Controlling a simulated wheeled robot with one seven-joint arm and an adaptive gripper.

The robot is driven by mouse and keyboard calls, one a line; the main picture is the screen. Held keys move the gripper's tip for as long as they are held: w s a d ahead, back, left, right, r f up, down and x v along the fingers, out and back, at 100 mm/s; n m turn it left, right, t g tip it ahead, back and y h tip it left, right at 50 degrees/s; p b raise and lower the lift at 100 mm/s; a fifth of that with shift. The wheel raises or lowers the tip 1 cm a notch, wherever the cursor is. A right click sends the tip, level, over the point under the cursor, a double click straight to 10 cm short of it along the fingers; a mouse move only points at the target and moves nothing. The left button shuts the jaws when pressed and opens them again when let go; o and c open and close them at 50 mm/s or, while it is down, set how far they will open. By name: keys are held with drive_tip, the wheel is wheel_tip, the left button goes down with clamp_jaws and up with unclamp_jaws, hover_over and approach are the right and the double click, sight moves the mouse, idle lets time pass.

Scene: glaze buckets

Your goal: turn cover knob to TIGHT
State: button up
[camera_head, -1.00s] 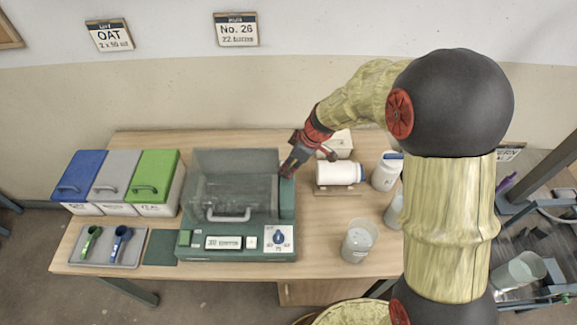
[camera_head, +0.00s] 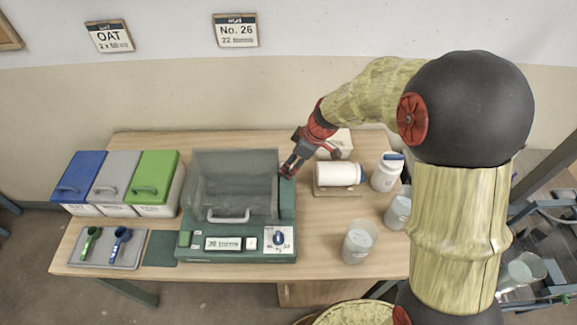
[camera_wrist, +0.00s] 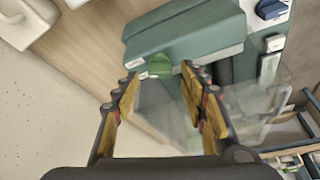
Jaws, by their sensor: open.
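My gripper (camera_head: 288,174) is at the back right corner of the machine. In the wrist view my gripper (camera_wrist: 161,82) is open, with the green part just beyond and between its fingertips, not gripped. A blue dial (camera_head: 279,238) sits on the white front panel; its lettering is too blurred to read.
A white jar (camera_head: 338,174) lies on a stand right of my gripper. Lidded bins (camera_head: 150,180) and a scoop tray (camera_head: 107,249) are on the left.

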drive_tip(key=shift+v, duration=2.9)
